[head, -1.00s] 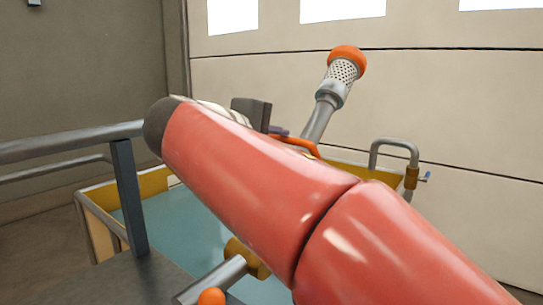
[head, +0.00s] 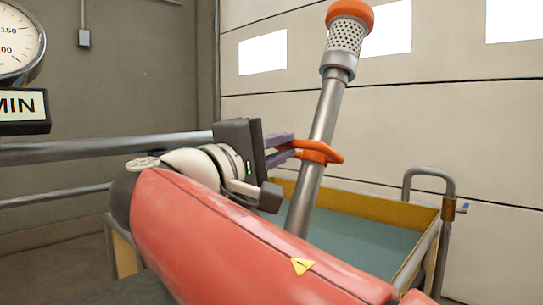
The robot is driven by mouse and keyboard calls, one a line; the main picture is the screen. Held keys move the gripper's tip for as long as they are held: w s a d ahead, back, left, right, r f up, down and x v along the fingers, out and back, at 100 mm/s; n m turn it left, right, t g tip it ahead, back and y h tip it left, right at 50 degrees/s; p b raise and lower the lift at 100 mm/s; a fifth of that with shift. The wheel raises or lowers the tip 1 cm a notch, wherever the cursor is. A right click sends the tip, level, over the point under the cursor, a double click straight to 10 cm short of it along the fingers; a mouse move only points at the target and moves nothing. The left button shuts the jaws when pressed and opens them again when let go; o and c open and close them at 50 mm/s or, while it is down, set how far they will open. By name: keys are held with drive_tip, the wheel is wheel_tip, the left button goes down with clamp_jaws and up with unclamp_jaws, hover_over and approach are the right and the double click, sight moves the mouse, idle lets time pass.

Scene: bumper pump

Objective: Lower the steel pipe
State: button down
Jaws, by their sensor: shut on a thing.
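The steel pipe (head: 328,107) stands tilted, its top leaning to the right. A perforated strainer with an orange cap (head: 348,30) is at its upper end. An orange handle or collar (head: 318,150) sits around the pipe at mid-height. My gripper (head: 290,148), with purple-grey fingers, is shut on this orange handle from the left. The pipe's lower end is hidden behind my red arm.
A tank with yellow walls (head: 360,204) and blue-green water (head: 350,240) lies behind and below the pipe. A bent metal pipe (head: 430,172) stands at its right. Grey railings (head: 80,150) run along the left. A gauge (head: 18,42) and a "MIN" sign (head: 20,106) are at the left edge.

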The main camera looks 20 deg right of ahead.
drive_tip(key=shift+s+a+t, duration=0.15)
drive_tip(key=shift+a+t, duration=0.15)
drive_tip(key=shift+a, duration=0.05)
